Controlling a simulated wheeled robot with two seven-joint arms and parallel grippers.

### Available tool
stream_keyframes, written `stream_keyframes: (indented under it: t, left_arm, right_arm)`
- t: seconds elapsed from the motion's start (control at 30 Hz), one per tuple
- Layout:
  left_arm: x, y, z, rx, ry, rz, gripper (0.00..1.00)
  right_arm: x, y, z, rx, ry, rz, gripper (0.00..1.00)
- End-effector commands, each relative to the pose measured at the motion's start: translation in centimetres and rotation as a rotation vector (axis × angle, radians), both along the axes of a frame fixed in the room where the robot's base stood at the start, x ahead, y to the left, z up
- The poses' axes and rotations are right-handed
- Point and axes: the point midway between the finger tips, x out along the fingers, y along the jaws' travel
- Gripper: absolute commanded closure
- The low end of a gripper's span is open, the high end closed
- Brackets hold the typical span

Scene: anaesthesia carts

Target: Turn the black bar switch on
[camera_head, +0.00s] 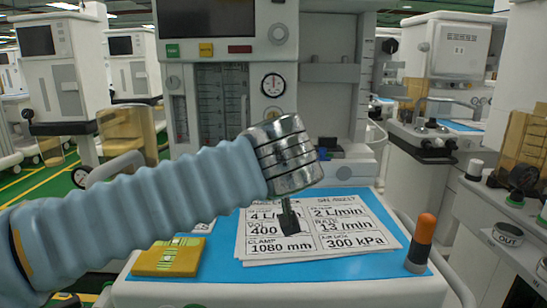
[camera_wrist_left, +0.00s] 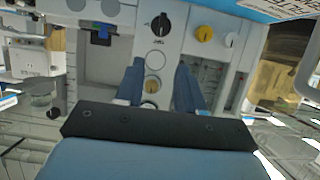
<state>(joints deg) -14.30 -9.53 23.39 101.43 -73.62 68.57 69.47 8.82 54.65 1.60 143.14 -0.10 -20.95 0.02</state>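A round black knob with a bar-like raised grip (camera_wrist_left: 160,24), which looks like the black bar switch, sits on the pale panel at the top middle of the left wrist view. Its exact setting is too small to read. My left gripper (camera_wrist_left: 161,63) is open and empty, with its two blue fingers apart. The knob lies beyond the fingertips in that picture, roughly in line with the gap, and no contact shows. In the head view my left gripper (camera_head: 288,218) hangs dark below the silver wrist, over the printed cards. I cannot make out the switch in the head view. My right gripper is out of view.
In the head view, a blue work surface (camera_head: 215,290) carries printed cards (camera_head: 320,228), a yellow block (camera_head: 168,257) and an orange-topped cylinder (camera_head: 421,243). The machine with gauges (camera_head: 273,85) stands behind.

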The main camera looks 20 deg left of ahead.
Motion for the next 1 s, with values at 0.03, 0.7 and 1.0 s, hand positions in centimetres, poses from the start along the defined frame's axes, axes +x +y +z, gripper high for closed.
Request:
stream_keyframes:
  t: [0.03,0.7,1.0]
  left_arm:
    - [0.5,0.2,-0.2,0.001,0.003,0.001,0.62]
    - [10.7,5.1,-5.0,0.000,0.004,-0.001,0.62]
    - [11.1,5.4,-5.2,0.000,0.002,0.001,0.62]
  right_arm:
    - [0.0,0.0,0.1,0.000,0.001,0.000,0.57]
    - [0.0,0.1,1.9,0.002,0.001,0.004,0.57]
    - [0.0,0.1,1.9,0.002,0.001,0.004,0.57]
